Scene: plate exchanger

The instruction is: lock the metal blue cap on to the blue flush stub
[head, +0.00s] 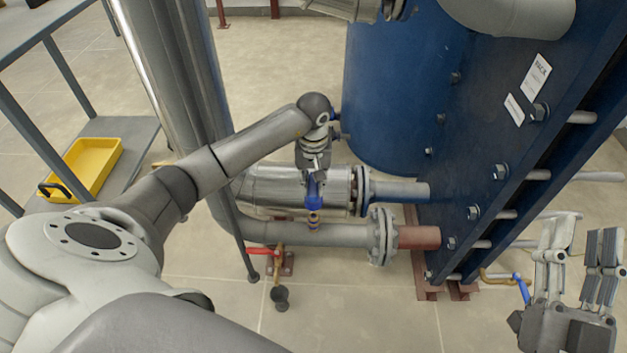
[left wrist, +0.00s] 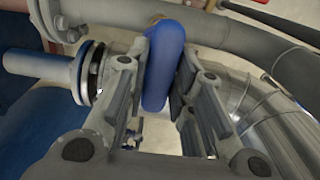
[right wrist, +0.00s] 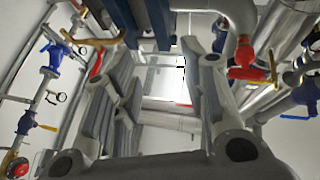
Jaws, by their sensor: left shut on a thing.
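My left gripper (head: 315,168) points down over the pipes and is shut on the blue cap (head: 313,192). In the left wrist view the cap (left wrist: 164,65) is a thick, rounded blue piece between the fingers. Directly below it in the head view is a small stub with blue and brass bands (head: 313,219), on top of the lower grey pipe. Cap and stub look in line; I cannot tell whether they touch. In the left wrist view the stub is mostly hidden behind the cap. My right gripper (head: 580,240) is open and empty at the far right.
The grey pipe (head: 340,235) ends in a flange (head: 382,237) beside the blue plate exchanger (head: 490,130). A shiny pipe (head: 280,188) runs just behind it. A red-handled valve (head: 264,252) hangs below. A yellow tray (head: 92,160) lies on the shelf at left.

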